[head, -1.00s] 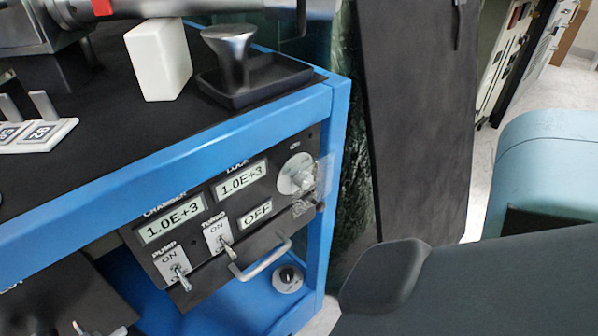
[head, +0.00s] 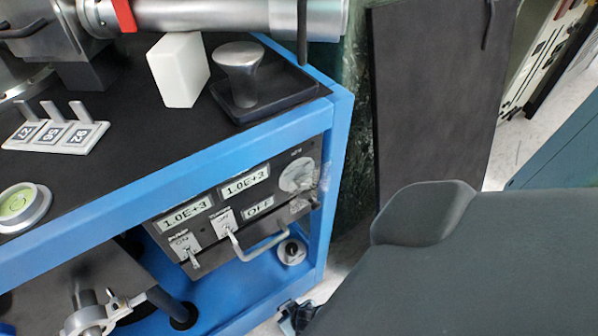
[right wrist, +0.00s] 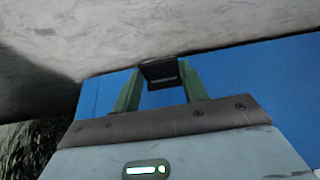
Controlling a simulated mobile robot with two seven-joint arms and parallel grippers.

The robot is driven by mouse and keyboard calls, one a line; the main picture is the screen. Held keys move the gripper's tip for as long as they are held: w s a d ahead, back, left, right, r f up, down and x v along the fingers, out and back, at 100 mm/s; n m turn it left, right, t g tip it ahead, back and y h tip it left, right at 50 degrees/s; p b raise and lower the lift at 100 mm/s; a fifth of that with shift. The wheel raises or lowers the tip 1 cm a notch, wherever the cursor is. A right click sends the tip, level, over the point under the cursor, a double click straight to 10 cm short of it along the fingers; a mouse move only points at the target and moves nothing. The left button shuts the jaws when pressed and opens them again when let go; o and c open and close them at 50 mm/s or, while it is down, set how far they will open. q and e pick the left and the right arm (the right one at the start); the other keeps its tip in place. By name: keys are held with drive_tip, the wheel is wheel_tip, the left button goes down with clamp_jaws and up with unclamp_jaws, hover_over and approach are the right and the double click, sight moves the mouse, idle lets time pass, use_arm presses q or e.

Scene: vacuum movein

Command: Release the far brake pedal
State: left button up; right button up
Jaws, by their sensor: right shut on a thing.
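In the right wrist view, a small black pedal (right wrist: 160,74) lies between the two green fingers of my right gripper (right wrist: 159,80), against a blue surface. The gripper is shut on it. Which wheel the pedal belongs to is not shown. In the head view, a small dark part (head: 297,316) shows at the bottom by the blue cart's (head: 338,150) near corner, partly cut off; I cannot tell whether it is a pedal. My right gripper is hidden there behind my dark arm. My left gripper is not in view.
The cart carries a control panel (head: 240,205) with switches and a handle, a white block (head: 179,70), a metal knob on a black tray (head: 262,108) and a metal tube (head: 220,16). A dark upright panel (head: 435,90) stands behind my arm. Pale floor (head: 520,150) shows at right.

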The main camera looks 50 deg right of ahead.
drive_tip(key=shift+w+d+r+g+p, duration=0.15)
drive_tip(key=shift+w+r+g+p, duration=0.2)
drive_tip(key=shift+r+g+p, duration=0.1)
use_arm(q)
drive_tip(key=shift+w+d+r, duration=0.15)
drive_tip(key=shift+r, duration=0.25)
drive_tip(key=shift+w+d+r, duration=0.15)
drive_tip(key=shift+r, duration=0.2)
use_arm(e)
drive_tip(key=o, duration=1.1)
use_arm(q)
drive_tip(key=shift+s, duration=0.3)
use_arm(e)
drive_tip(key=o, duration=0.3)
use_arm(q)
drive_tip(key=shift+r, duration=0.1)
use_arm(e)
drive_tip(key=shift+s+r, duration=0.1)
use_arm(q)
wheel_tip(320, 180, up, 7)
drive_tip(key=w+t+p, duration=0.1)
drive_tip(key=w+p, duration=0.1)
drive_tip(key=p, duration=0.4)
drive_tip(key=shift+p, duration=0.3)
use_arm(e)
drive_tip(key=v, duration=0.7)
drive_tip(key=shift+r, duration=0.4)
